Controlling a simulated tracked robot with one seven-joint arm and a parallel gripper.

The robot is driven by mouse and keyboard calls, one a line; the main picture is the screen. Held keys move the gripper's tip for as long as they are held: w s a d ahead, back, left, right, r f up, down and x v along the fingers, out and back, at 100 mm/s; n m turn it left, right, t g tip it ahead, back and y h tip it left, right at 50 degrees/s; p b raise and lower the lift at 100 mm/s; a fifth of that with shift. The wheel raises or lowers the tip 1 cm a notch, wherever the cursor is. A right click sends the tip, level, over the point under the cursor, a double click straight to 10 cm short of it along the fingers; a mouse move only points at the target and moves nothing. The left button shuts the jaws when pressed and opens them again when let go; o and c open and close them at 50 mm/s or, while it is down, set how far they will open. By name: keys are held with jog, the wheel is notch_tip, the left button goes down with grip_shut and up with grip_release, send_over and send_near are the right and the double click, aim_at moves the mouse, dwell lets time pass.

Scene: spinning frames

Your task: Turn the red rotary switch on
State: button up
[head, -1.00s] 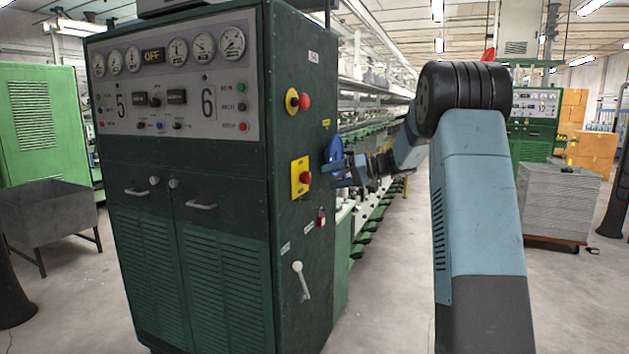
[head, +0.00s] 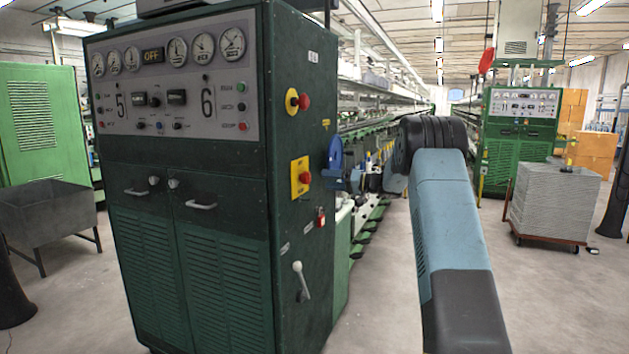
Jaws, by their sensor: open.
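A red rotary switch (head: 305,178) sits on a yellow rectangular plate (head: 298,188) on the right side face of the dark green cabinet (head: 300,240). The cabinet's front display (head: 153,55) reads OFF.
Another red knob (head: 304,101) on a round yellow base is above the switch. A small red item (head: 320,217) and a pale lever (head: 301,280) are below. A long machine row runs behind my arm. A grey stack (head: 556,200) stands at right. Floor between is clear.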

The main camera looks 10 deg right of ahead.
aim_at(309, 178)
jog(key=x, duration=0.7)
jog(key=shift+w+a, duration=0.1)
jog(key=shift+c, duration=0.2)
